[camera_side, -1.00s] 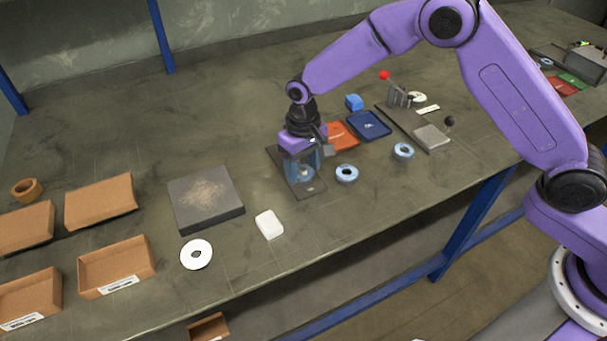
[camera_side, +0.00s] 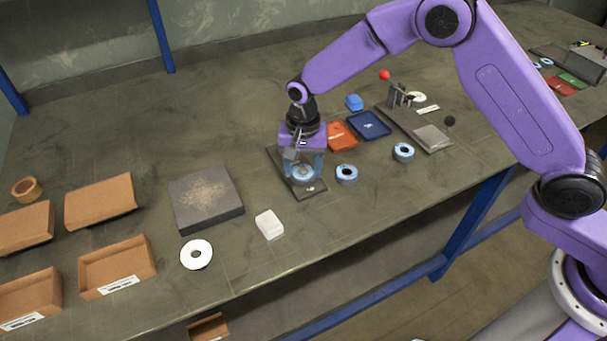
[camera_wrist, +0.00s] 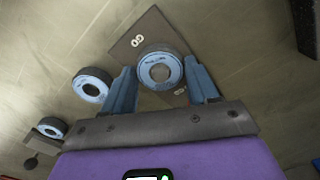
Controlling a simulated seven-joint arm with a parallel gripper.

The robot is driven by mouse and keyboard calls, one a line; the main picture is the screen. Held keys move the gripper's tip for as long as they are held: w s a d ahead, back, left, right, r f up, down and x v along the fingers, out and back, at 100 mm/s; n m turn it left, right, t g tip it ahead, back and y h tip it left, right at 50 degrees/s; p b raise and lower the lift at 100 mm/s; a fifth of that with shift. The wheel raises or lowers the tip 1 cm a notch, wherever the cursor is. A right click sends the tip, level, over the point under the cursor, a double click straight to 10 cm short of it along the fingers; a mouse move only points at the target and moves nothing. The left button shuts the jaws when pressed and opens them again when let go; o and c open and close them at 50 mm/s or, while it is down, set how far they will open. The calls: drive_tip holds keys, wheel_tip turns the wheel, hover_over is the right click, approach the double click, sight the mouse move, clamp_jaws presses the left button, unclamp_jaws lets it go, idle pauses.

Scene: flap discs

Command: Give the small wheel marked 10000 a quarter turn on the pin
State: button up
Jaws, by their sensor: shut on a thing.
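A small blue-rimmed wheel (camera_side: 302,174) sits flat on the dark base plate (camera_side: 279,157). In the wrist view the same wheel (camera_wrist: 145,62) shows a pale hub face and small print on its ring, too small to read. My gripper (camera_side: 304,170) points down over the plate, its two blue fingers on opposite sides of the wheel. In the wrist view my gripper (camera_wrist: 163,82) is shut on the wheel's rim. The pin is hard to make out at the wheel's centre.
Two similar loose wheels (camera_side: 346,173) (camera_side: 403,152) lie to the right. Orange (camera_side: 342,137) and blue trays (camera_side: 369,126) lie behind. A dark grey block (camera_side: 205,198), white box (camera_side: 269,224) and white disc (camera_side: 196,254) are left, near cardboard boxes (camera_side: 117,266).

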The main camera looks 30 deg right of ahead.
drive_tip(key=m, duration=0.6)
drive_tip(key=shift+s+f, duration=0.15)
drive_tip(key=shift+f, duration=0.05)
drive_tip(key=o, duration=1)
drive_tip(key=shift+o, duration=0.2)
drive_tip(key=shift+r, duration=0.1)
drive_tip(key=shift+r, duration=3.55)
